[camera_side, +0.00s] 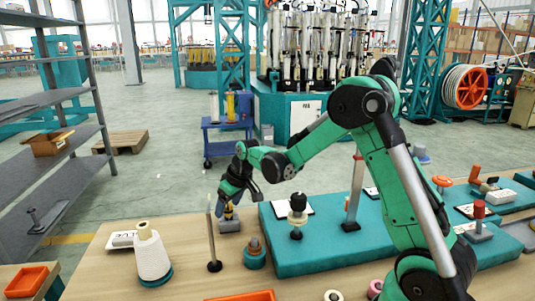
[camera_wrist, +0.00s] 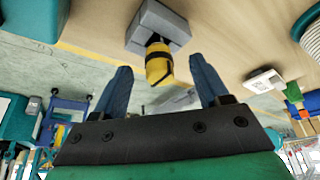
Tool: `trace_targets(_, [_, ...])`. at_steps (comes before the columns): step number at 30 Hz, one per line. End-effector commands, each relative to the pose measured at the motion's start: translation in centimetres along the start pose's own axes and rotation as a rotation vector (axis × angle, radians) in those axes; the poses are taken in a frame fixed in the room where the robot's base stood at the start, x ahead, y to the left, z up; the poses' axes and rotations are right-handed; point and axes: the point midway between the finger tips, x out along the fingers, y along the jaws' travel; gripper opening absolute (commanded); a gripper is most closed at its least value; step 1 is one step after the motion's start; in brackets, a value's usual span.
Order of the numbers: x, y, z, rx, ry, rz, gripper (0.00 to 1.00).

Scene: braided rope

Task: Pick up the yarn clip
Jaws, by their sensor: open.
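What looks like the yarn clip, a small yellow piece with black bands (camera_wrist: 159,66), stands out from a grey block (camera_wrist: 157,24) in the wrist view. In the side view the yellow piece (camera_side: 229,212) is upright on the grey block (camera_side: 230,225) near the back edge of the wooden table. My gripper (camera_side: 229,202) is just above it, pointing down. In the wrist view the two blue fingers of my gripper (camera_wrist: 160,62) are spread wide, one on each side of the yellow piece, with a gap on both sides. The gripper is empty.
A thin upright rod (camera_side: 211,235) stands close left of the block. A white yarn cone (camera_side: 152,257) is farther left. A teal-based bobbin (camera_side: 254,253) is in front. A teal mat (camera_side: 300,258) with a black-and-white knob (camera_side: 297,210) lies to the right.

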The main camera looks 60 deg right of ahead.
Motion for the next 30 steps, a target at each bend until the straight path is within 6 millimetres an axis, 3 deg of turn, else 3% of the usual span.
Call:
trace_targets(5, [1.16,0.00,0.03,-0.001,0.000,0.000,0.68])
trace_targets(13, [1.29,-0.01,0.05,-0.001,-0.001,0.000,0.68])
trace_targets(14, [1.29,-0.01,0.05,-0.001,-0.001,0.000,0.62])
trace_targets(20, [1.27,-0.01,0.05,-0.001,-0.001,0.000,0.05])
trace_targets(21, [1.27,-0.01,0.05,-0.001,-0.001,0.000,0.00])
trace_targets(30, [1.19,0.00,0.01,-0.001,-0.001,0.000,0.00])
